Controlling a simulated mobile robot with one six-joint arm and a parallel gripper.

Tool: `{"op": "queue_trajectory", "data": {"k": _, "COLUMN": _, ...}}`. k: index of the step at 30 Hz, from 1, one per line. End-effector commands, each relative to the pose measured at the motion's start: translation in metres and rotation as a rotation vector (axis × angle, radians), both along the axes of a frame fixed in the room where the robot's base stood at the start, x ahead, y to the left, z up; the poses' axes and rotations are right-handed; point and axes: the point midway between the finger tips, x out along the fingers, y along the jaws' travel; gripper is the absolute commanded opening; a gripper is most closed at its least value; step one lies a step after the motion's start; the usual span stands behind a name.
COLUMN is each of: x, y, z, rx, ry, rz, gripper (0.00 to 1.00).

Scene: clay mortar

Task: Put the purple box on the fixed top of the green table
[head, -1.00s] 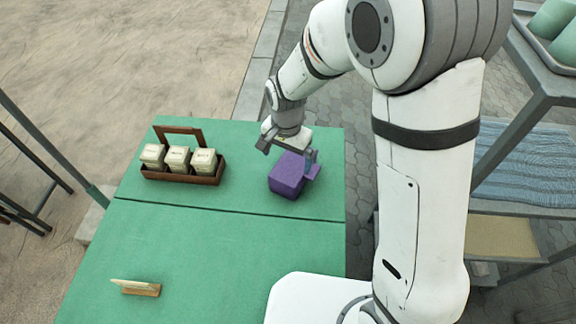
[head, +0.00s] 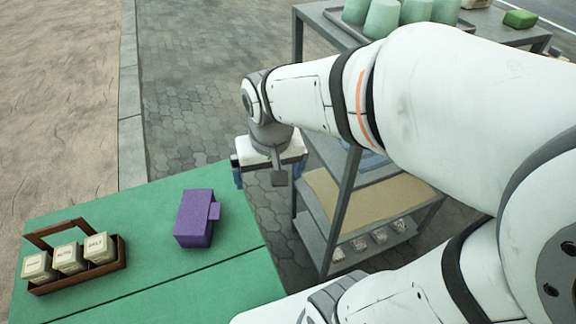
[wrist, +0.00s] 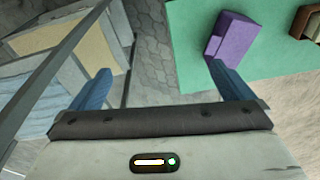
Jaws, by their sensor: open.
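The purple box (head: 193,222) has a small block on its side and rests on the green table (head: 150,262). It lies on the far section, beyond the dark seam, near the right edge. I cannot tell from the frames which section is fixed. My gripper (head: 259,178) is open and empty, up and to the right of the box, past the table's edge. In the wrist view, its two blue fingers (wrist: 160,88) are wide apart with grey paving between them. The box (wrist: 231,40) shows there beyond the right finger, on the green top.
A brown caddy (head: 118,262) with three labelled canisters (head: 68,257) stands left of the box. A grey shelf rack (head: 343,200) stands right of the table, close to my arm, with green cups (head: 374,32) on top. Bare green top lies between caddy and box.

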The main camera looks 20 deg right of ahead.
Motion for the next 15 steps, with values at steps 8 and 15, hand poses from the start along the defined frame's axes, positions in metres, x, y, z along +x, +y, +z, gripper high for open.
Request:
{"op": "queue_trajectory", "data": {"k": 8, "x": -0.041, "y": -0.037, "z": 0.011, "rx": -0.031, "ry": -0.045, "rz": 0.061, "gripper": 1.00}}
{"op": "queue_trajectory", "data": {"k": 15, "x": -0.043, "y": -0.038, "z": 0.011, "rx": -0.033, "ry": -0.045, "rz": 0.068, "gripper": 1.00}}
